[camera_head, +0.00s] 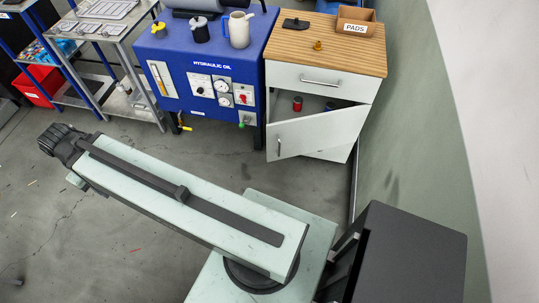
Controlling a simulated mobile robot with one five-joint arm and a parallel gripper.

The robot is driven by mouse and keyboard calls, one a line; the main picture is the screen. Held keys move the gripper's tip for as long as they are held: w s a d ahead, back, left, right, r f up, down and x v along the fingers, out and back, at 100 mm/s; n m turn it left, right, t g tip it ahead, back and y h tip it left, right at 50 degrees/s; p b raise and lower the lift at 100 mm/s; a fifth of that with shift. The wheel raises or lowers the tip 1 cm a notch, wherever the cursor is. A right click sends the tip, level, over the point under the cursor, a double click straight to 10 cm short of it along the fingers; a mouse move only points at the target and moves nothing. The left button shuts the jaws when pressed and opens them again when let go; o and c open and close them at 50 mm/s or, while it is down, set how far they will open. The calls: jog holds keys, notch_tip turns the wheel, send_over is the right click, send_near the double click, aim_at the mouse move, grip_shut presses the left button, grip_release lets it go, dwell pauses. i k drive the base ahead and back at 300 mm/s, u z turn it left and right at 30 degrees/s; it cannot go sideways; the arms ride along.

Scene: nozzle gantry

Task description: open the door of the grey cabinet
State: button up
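The grey cabinet (318,78) has a wooden top and stands against the wall at the upper right. Its drawer with a bar handle is at the top and looks shut. Below it, the cabinet door (316,133) stands partly open, its left edge swung out towards me and its right side at the cabinet. The door's upright handle (279,147) is near that free left edge. Through the gap I see a red can (297,103) and part of a blue item (329,106) inside.
A blue hydraulic oil unit (180,75) with gauges stands directly left of the cabinet. A metal shelf rack (115,45) is further left. A PADS box (356,20) and small items sit on the cabinet top. The floor in front of the door is clear.

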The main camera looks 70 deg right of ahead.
aim_at(291, 137)
jog(key=z, duration=0.1)
jog(key=i, duration=0.55)
jog(key=z, duration=0.8)
jog(key=i, duration=0.55)
jog(key=u, duration=0.4)
jog(key=k, duration=0.55)
jog(key=z, duration=0.35)
